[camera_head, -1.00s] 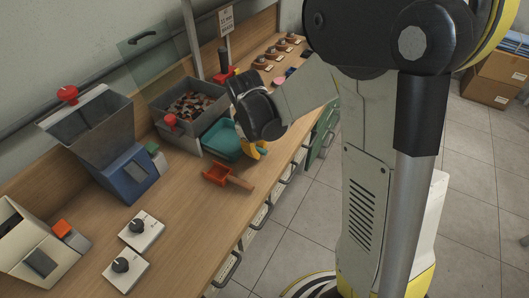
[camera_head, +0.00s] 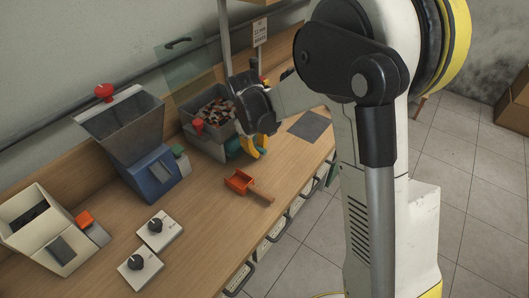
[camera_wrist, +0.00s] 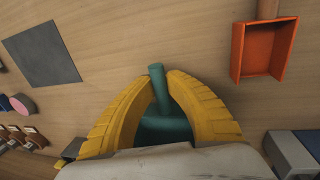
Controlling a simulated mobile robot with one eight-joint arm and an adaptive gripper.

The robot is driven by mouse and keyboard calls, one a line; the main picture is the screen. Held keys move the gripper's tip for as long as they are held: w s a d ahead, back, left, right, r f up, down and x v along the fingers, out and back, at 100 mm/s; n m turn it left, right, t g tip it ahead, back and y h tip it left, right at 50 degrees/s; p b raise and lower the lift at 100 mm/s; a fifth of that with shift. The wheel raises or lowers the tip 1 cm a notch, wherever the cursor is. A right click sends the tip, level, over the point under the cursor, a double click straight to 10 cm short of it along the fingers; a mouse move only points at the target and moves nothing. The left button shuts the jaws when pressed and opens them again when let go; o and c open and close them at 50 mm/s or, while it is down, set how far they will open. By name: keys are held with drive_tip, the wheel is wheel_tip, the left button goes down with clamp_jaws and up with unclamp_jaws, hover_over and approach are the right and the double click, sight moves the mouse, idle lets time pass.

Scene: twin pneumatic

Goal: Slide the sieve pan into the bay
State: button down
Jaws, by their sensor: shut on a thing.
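The teal sieve pan (camera_head: 234,147) is mostly hidden behind my gripper in the head view, close to the front of a grey metal unit (camera_head: 207,141) filled with brown and grey chunks. My gripper (camera_head: 261,147) has yellow fingers, which are shut on the pan's teal handle. In the wrist view the upright handle (camera_wrist: 157,82) sits between my gripper's fingertips (camera_wrist: 162,76), with part of the teal pan below. The pan's far side and the bay opening are hidden, so I cannot tell whether the pan is inside or touching the unit.
An orange scoop (camera_head: 240,183) with a wooden handle lies on the bench in front. A dark grey square mat (camera_head: 310,126) lies bare to the right. A blue hopper machine (camera_head: 151,178) stands left of the unit. Two knob boxes (camera_head: 158,231) sit nearer.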

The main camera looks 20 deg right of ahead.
drive_tip(key=shift+w+a, duration=0.6)
drive_tip(key=shift+w, duration=0.2)
drive_tip(key=shift+w+a, duration=0.6)
drive_tip(key=shift+w, duration=0.2)
drive_tip(key=shift+f, duration=0.25)
drive_tip(key=c, duration=1.4)
unclamp_jaws()
drive_tip(key=shift+s, duration=0.1)
drive_tip(key=shift+o, duration=0.2)
wheel_tip(320, 180, up, 12)
drive_tip(key=s+a, duration=0.1)
drive_tip(key=a, duration=0.1)
drive_tip(key=s+d+r+m+t+y, duration=0.1)
drive_tip(key=s+d+r+m, duration=0.15)
drive_tip(key=s, duration=0.35)
drive_tip(key=s+d+r+m+t, duration=0.1)
drive_tip(key=s+d+r, duration=0.15)
drive_tip(key=s, duration=0.35)
drive_tip(key=s+d+f+m+t, duration=0.1)
drive_tip(key=s+f+m+t, duration=0.1)
drive_tip(key=s, duration=1.1)
drive_tip(key=shift+d+f+m+t+y, duration=0.15)
drive_tip(key=shift+d+m+t+y, duration=0.2)
drive_tip(key=shift+m+t, duration=0.55)
